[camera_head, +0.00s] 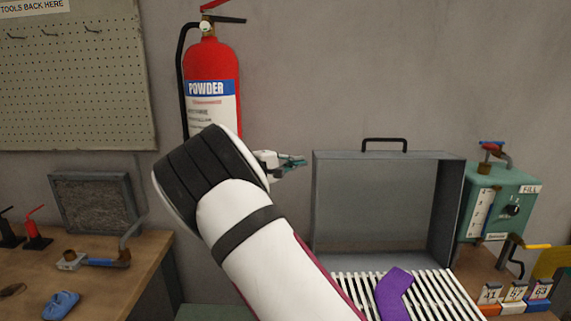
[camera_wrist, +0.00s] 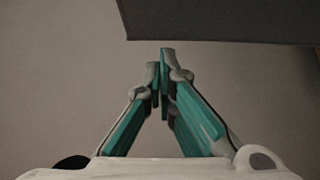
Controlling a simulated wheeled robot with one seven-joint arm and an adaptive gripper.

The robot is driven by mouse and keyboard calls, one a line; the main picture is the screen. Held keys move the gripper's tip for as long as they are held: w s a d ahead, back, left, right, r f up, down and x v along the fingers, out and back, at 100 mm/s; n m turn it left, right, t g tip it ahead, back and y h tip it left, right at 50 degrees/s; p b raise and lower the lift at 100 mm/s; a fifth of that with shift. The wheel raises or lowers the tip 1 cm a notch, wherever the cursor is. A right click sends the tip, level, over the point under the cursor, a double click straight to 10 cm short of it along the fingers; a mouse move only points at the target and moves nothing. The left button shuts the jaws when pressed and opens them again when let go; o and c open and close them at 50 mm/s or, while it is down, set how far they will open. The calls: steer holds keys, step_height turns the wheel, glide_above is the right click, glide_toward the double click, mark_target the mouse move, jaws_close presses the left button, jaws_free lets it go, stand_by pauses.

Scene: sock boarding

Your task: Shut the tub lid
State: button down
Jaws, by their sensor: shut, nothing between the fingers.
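The grey tub lid (camera_head: 380,205) stands open and upright, with a black handle (camera_head: 384,142) on its top edge. Below it is the white slatted top of the tub (camera_head: 350,290), with a purple sock (camera_head: 393,293) lying on it. My gripper (camera_head: 300,162) is shut and empty, just left of the lid's upper left corner and apart from it. In the wrist view my gripper (camera_wrist: 163,65) has its green fingers together, and a dark flat panel (camera_wrist: 225,20), probably the lid, is beyond the tips at upper right. My arm hides the tub's left side.
A red fire extinguisher (camera_head: 211,70) hangs on the wall behind my gripper. A green box (camera_head: 500,205) with a crank and numbered blocks (camera_head: 515,295) stands right of the lid. A wooden bench (camera_head: 110,285) with tools is at left. Wall space above the lid is clear.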

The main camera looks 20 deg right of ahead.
steer(key=shift+x, duration=1.3)
